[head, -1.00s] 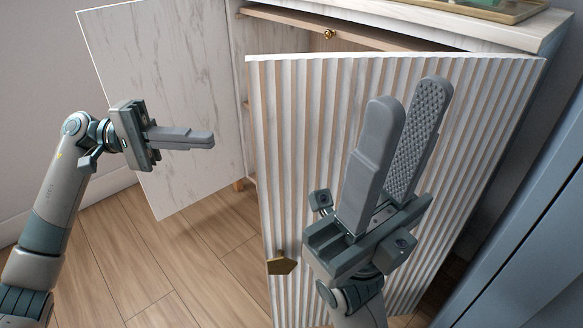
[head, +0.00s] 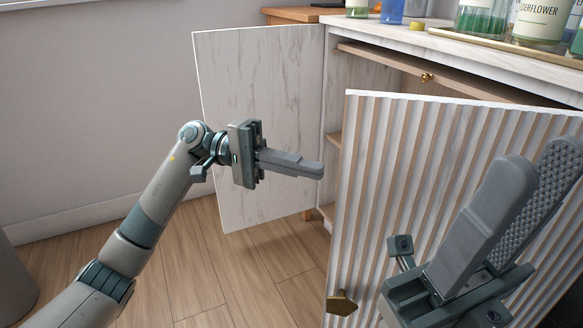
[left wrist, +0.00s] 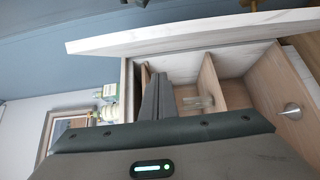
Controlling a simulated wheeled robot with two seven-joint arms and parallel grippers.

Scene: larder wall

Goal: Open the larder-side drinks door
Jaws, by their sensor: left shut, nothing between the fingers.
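The drinks cabinet stands with both doors swung out. The left door (head: 265,100) is a flat, pale, marbled panel standing wide open. The right door (head: 400,180) has a fluted white and wood front, a brass knob (head: 341,303) low near its left edge, and stands partly open. I cannot tell which is the larder-side door. My left gripper (head: 320,170) is shut and empty, in front of the left door and the cabinet opening. Its fingers (left wrist: 155,97) point toward the shelves in the left wrist view. My right gripper (head: 540,158) is open and empty in front of the fluted door, hiding part of it.
Bottles and a tray (head: 470,42) stand on the cabinet top (head: 450,45). A brass knob (head: 425,78) sits on a rail under the top. A glass (left wrist: 195,102) shows inside, in the left wrist view. Wooden floor (head: 180,265) is clear at the left.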

